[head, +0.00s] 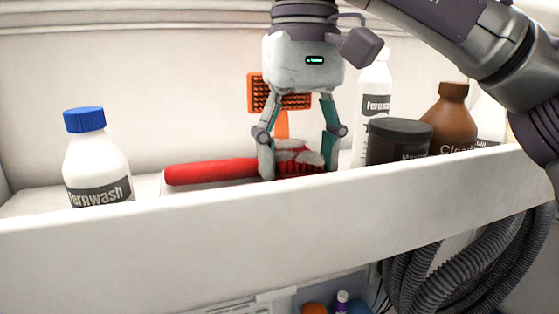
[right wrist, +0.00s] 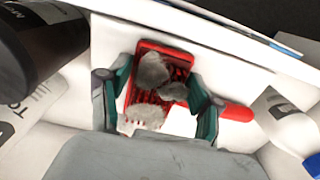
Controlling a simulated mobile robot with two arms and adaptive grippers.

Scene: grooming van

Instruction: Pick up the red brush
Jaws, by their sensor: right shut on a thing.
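The red brush (head: 212,171) lies on the shelf behind its front lip, handle pointing left, head to the right with grey fur clumps in its bristles. My right gripper (head: 298,168) comes down from above, its fingers on either side of the brush head, shut on it. In the right wrist view the red brush (right wrist: 237,111) shows its fur-covered head between the fingers of the right gripper (right wrist: 158,120), with the handle running to the right. The lower edge of the head is hidden by the lip in the head view. My left gripper is not in view.
A white bottle with a blue cap (head: 97,160) stands left of the handle. An orange brush (head: 258,92) is behind my gripper. A white bottle (head: 373,85), a dark jar (head: 398,142) and a brown bottle (head: 452,120) stand close on the right. The shelf lip (head: 250,225) runs in front.

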